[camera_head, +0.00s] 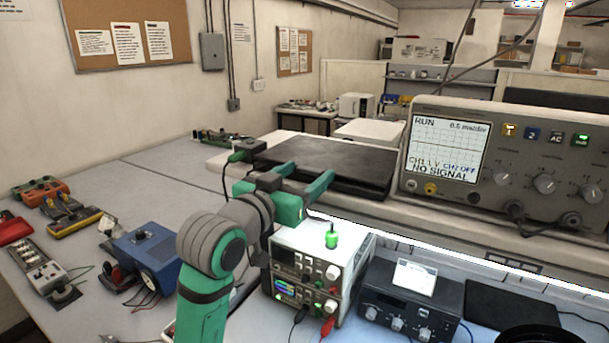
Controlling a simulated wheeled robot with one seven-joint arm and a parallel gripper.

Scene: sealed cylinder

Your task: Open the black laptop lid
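The black laptop (345,163) lies flat and closed on a raised pale shelf at the picture's middle. Its lid is down. My gripper (307,178) is green and dark grey, at the laptop's front left side. Its two fingers point right and are spread apart with nothing visible between them. The fingers overlap the laptop's front left edge in the picture. I cannot tell whether they touch it.
An oscilloscope (440,150) stands close to the laptop's right. Below the shelf are a power supply (305,262) with a green knob-like item on top and a dark instrument (385,312). A blue box (150,255) and several tools lie on the left bench.

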